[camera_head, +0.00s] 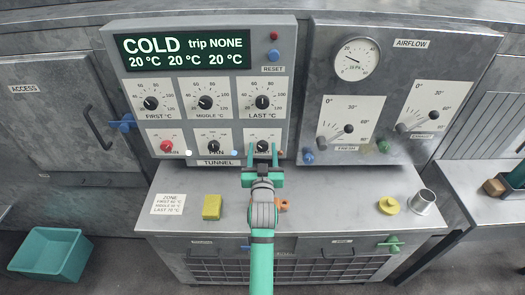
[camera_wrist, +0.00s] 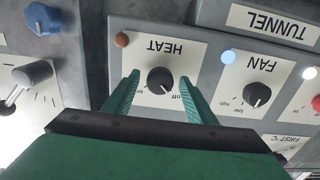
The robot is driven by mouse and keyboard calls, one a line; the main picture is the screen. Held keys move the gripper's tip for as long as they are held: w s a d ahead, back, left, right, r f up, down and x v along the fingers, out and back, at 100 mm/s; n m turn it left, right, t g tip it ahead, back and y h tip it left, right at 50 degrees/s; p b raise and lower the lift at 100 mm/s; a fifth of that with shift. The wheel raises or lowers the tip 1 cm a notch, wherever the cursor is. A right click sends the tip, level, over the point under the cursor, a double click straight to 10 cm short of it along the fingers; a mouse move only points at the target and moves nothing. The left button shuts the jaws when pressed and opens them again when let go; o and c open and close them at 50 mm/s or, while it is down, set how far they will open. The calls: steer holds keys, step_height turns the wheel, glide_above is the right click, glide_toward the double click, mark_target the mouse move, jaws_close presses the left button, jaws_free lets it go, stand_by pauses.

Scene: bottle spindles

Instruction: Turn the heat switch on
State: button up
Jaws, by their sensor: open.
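The heat switch is a round black knob (camera_wrist: 160,80) on a white plate marked HEAT, which shows upside down in the wrist view. Its pale pointer mark appears to face the "off" label. A dull orange-brown lamp (camera_wrist: 122,39) by the plate looks unlit. My gripper (camera_wrist: 160,78) is open, with one green finger on each side of the knob; I cannot tell whether either touches it. In the head view, my gripper (camera_head: 262,148) is at the panel's lower right plate and partly hides the HEAT plate and knob.
The fan knob (camera_wrist: 257,95) is beside it, with a lit bluish-white lamp (camera_wrist: 228,56). A blue knob (camera_wrist: 42,18) is on the other side. The display (camera_head: 182,50) reads COLD, trip NONE, 20 °C. A yellow block (camera_head: 212,207) and yellow knob (camera_head: 389,205) sit on the ledge below.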

steer(key=c, duration=1)
steer(key=shift+c, duration=0.2)
